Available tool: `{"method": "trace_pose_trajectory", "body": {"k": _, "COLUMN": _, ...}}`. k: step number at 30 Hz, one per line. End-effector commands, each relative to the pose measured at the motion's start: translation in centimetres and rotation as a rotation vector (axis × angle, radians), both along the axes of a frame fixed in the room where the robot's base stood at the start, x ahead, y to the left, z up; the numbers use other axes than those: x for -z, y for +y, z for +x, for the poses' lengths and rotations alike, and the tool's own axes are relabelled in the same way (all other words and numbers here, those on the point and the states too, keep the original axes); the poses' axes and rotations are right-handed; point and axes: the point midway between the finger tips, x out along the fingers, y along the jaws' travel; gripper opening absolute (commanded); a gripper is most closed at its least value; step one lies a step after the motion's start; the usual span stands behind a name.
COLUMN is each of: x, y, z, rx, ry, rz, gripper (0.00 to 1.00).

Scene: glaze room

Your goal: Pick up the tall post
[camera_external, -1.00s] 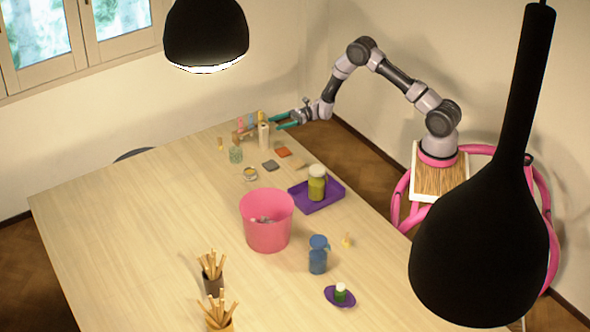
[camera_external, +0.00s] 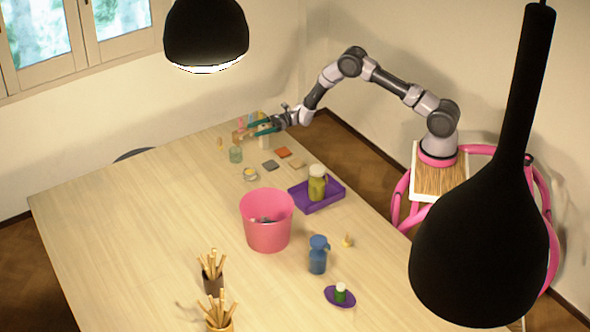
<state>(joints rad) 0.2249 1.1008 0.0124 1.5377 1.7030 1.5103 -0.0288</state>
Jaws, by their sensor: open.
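The tall post looks to be the pale upright piece (camera_external: 264,143) near the far end of the table. My gripper (camera_external: 256,130), with teal fingers, reaches in from the right at the height of the post's upper part. The fingers cover most of the post, and only its lower part shows below them. My gripper is open. I cannot tell whether the post stands between the fingers or behind them, or whether they touch it.
A wooden stand with small coloured pieces (camera_external: 238,136) is close behind the fingers. A glass jar (camera_external: 236,155), grey tile (camera_external: 270,166) and orange tile (camera_external: 283,152) lie near. A pink bucket (camera_external: 267,222) and purple tray (camera_external: 332,197) are nearer. The left tabletop is clear.

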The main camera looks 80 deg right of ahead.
Motion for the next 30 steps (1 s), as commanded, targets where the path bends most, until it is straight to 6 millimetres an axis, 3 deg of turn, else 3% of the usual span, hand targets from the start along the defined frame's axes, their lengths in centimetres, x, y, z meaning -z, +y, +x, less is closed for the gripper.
{"method": "trace_pose_trajectory", "body": {"k": 1, "x": -0.02, "y": 0.01, "z": -0.01, "rx": 0.000, "ry": 0.000, "rz": 0.000, "gripper": 0.76}}
{"method": "trace_pose_trajectory", "body": {"k": 7, "x": -0.03, "y": 0.01, "z": -0.02, "rx": 0.000, "ry": 0.000, "rz": 0.000, "gripper": 0.00}}
{"method": "trace_pose_trajectory", "body": {"k": 30, "x": -0.05, "y": 0.01, "z": -0.02, "rx": -0.001, "ry": -0.001, "rz": 0.000, "gripper": 0.00}}
